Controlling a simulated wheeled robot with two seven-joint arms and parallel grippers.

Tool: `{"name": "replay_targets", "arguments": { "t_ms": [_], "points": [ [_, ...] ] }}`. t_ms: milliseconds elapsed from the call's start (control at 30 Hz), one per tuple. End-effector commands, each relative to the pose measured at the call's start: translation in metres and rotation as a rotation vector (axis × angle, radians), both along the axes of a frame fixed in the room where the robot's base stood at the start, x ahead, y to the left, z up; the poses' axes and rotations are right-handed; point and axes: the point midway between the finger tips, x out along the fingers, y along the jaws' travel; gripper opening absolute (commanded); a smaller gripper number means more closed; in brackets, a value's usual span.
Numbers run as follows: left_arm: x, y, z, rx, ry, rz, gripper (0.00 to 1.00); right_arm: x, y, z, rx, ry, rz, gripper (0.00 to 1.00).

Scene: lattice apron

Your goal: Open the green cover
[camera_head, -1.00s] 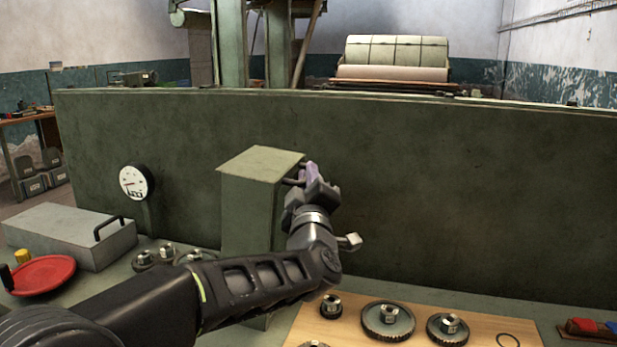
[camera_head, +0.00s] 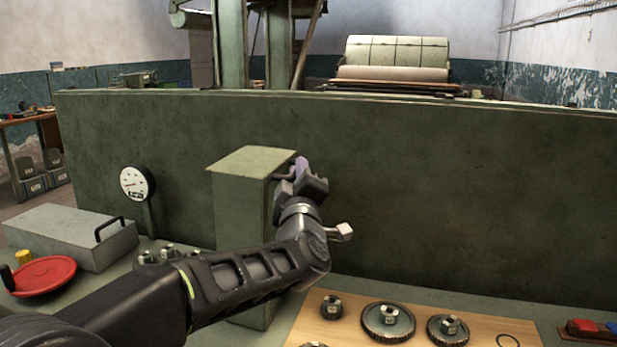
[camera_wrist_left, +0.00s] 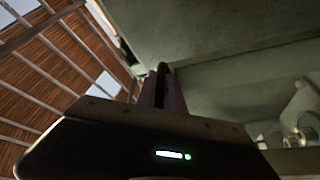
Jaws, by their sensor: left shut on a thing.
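The green cover (camera_head: 238,215) is a tall box-shaped piece standing in front of the green back panel, with a flat, lighter top. Its handle is on the right side and is mostly hidden by my gripper. My left gripper (camera_head: 299,168) is at the upper right side of the cover, shut on the handle. In the left wrist view my gripper's fingers (camera_wrist_left: 164,90) close around a dark bar beside a green surface. What lies behind the cover is hidden in the head view. My right gripper is not in view.
A gauge (camera_head: 134,184) stands left of the cover. A wooden board (camera_head: 450,318) with several gears lies at front right. The green panel (camera_head: 450,190) closes off the back.

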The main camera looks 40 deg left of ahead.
Motion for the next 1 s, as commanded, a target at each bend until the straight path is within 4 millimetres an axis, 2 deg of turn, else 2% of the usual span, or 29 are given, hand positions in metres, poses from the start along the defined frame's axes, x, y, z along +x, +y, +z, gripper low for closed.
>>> {"name": "replay_targets", "arguments": {
  "t_ms": [33,200,300,400,733,767,1000],
  "points": [
    [-0.005,0.013,0.008,-0.026,-0.013,0.007,0.00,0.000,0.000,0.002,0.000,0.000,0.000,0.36],
    [-0.021,0.056,0.025,-0.145,-0.056,0.008,0.00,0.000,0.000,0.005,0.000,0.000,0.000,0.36],
    [-0.028,0.077,0.031,-0.203,-0.075,0.005,0.00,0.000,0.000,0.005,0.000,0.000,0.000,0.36],
    [-0.032,0.089,0.033,-0.238,-0.086,0.004,0.00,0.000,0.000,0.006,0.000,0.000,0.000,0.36],
    [-0.033,0.093,0.033,-0.249,-0.089,0.003,0.00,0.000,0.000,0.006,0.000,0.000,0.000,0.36],
    [-0.033,0.092,0.033,-0.248,-0.088,0.004,0.15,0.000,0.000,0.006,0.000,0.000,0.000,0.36],
    [-0.033,0.092,0.033,-0.247,-0.087,0.003,0.34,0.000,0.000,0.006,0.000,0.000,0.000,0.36]
  ]
}}
